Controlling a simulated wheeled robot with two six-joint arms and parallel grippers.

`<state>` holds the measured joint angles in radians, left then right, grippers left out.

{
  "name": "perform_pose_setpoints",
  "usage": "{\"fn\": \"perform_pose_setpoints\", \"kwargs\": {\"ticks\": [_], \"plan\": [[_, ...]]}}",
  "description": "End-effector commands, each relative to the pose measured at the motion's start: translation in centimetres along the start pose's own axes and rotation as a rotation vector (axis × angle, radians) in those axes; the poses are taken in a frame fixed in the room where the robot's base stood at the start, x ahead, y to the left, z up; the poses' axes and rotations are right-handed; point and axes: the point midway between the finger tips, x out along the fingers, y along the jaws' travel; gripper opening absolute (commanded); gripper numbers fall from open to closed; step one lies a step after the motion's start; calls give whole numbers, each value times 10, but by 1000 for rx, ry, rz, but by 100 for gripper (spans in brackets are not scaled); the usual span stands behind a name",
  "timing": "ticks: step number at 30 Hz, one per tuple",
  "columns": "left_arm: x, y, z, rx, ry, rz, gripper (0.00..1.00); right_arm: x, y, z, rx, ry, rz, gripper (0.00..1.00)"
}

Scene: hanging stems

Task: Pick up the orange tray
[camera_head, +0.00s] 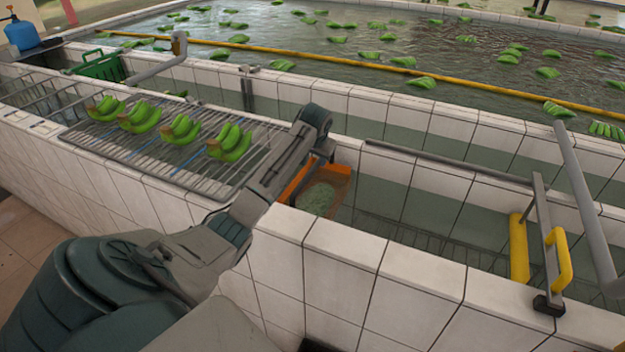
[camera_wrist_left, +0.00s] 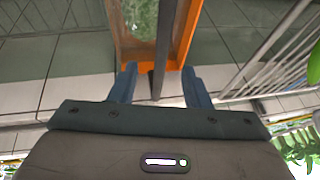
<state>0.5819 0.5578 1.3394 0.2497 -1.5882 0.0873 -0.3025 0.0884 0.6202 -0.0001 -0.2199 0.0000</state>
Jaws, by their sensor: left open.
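The orange tray (camera_head: 297,184) sits down inside a tiled trough in the head view, with a heap of greenish material in it. It also shows at the top of the left wrist view (camera_wrist_left: 187,32). My left gripper (camera_head: 326,151) is above the tray's far side, its fingers partly hidden by my wrist. In the left wrist view its two blue fingers (camera_wrist_left: 160,86) are apart, at the tray's near edge. A dark bar (camera_wrist_left: 164,48) runs between them; I cannot tell whether anything touches. My right gripper is in neither view.
A metal rack (camera_head: 190,148) with several green banana clusters lies left of the tray. White tiled walls (camera_head: 340,238) border the trough. A yellow-handled metal frame (camera_head: 545,250) stands at the right. Behind is a water pool (camera_head: 330,50) with floating bananas.

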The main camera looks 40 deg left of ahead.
Motion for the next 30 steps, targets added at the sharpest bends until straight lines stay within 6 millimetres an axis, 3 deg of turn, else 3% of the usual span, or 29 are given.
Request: {"fn": "perform_pose_setpoints", "kwargs": {"ticks": [4, 8, 15, 21, 28, 30], "plan": [[13, 0, 0, 0, -1, 1, 43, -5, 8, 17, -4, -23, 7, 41], [20, 0, -1, -1, -2, 1, 43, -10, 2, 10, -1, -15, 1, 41], [51, -1, -3, -1, -3, 1, 43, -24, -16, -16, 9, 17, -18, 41], [66, -1, -3, 0, 0, 0, 43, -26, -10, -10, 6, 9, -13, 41], [67, -1, -3, 1, 1, 0, 43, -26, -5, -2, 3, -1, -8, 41], [67, -1, -3, 1, 1, 0, 30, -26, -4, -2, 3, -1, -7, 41]]}}
